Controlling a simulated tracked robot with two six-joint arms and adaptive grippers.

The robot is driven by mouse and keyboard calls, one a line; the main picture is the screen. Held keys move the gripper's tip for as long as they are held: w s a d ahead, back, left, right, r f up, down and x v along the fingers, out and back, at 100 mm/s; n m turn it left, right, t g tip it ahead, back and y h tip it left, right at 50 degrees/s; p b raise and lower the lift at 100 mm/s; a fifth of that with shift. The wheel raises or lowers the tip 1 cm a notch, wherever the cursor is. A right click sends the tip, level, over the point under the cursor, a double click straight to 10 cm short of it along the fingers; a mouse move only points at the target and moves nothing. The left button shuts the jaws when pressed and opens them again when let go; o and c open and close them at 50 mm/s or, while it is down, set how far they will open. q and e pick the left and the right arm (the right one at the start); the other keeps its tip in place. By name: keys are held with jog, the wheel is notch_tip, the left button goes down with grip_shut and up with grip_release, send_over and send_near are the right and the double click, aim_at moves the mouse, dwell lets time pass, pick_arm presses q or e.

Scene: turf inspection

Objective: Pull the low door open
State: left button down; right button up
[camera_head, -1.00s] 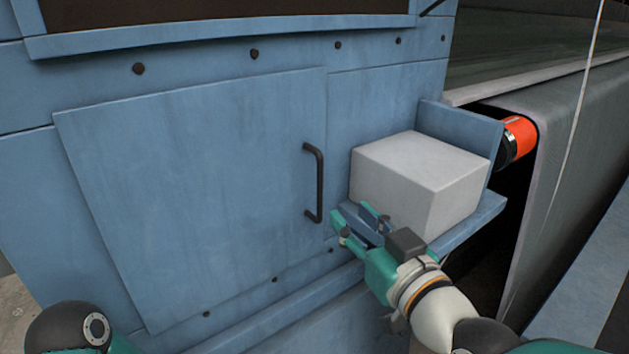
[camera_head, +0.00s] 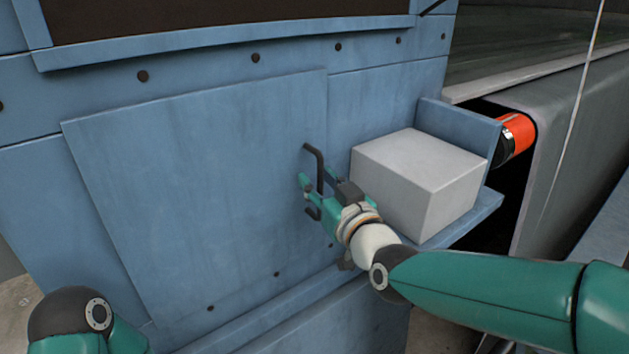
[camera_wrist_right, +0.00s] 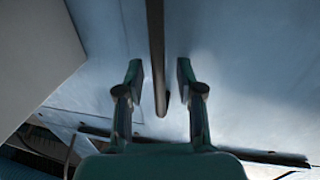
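The low door (camera_head: 200,190) is a flat blue panel in the blue machine front, and it looks closed. A dark bar handle (camera_head: 316,156) stands upright near its right edge. My right gripper (camera_head: 317,180) is at the handle, with a finger on each side of it. In the right wrist view the handle (camera_wrist_right: 156,45) runs between the two open fingers (camera_wrist_right: 158,72), with gaps showing on both sides. Its end is near the fingers. My left gripper is out of view; only part of my left arm shows at the lower left.
A pale grey block (camera_head: 415,185) sits on a blue shelf (camera_head: 478,215) just right of the handle, close to my right gripper. An orange-red roller end (camera_head: 518,134) and a grey belt (camera_head: 575,150) are further right. The door's left side is clear.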

grip_shut()
